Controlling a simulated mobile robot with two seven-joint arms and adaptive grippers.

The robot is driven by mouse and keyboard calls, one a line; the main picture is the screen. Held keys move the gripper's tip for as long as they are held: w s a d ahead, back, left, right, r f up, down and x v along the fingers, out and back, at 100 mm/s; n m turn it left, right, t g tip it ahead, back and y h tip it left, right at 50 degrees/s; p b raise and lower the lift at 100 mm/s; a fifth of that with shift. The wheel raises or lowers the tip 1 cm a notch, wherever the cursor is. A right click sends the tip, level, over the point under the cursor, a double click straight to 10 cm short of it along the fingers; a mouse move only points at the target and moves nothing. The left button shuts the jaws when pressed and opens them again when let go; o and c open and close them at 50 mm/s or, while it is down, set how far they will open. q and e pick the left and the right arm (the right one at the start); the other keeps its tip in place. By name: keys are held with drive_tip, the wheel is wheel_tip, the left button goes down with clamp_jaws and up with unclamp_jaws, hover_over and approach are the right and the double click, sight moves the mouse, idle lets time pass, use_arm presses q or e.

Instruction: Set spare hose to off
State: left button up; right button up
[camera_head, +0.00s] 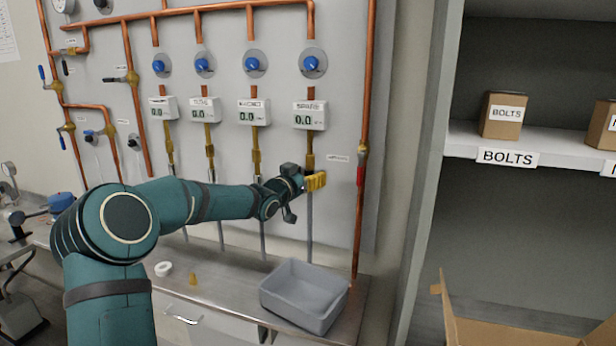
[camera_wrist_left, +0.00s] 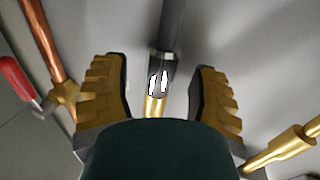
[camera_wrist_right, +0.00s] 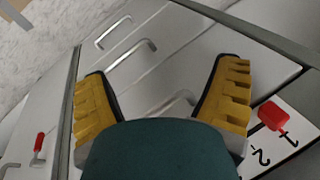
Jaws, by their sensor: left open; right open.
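The spare column has a white meter marked SPARE (camera_head: 309,115) under a blue knob (camera_head: 311,63). Its grey hose (camera_head: 309,230) hangs below brass fittings, and it shows in the left wrist view (camera_wrist_left: 172,25). There a dark collar (camera_wrist_left: 161,62) with white marks joins the hose to a brass piece (camera_wrist_left: 155,106). My left gripper (camera_head: 315,181) is at this joint. Its open fingers (camera_wrist_left: 160,88) stand on either side of the collar, with a gap on both sides. My right gripper (camera_wrist_right: 160,90) is open and empty, seen only in the right wrist view.
A copper pipe with a red-handled valve (camera_head: 361,175) runs close to the right of my left gripper. A grey bin (camera_head: 303,310) sits on the bench below. Shelves with a BOLTS box (camera_head: 503,115) stand at right. Drawers (camera_wrist_right: 145,75) lie before my right gripper.

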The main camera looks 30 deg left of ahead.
use_arm(q)
drive_tip(key=shift+s, duration=0.1)
clamp_jaws()
drive_tip(key=b, duration=0.3)
hover_over(310, 209)
wheel_tip(310, 209, down, 4)
drive_tip(key=shift+s+a+p, duration=0.2)
drive_tip(key=shift+s+p, duration=0.05)
drive_tip(key=shift+p, duration=0.05)
drive_tip(key=shift+c, duration=2.1)
unclamp_jaws()
drive_tip(key=o, duration=0.4)
drive_tip(key=shift+w+f, duration=0.1)
drive_tip(key=shift+w, duration=0.05)
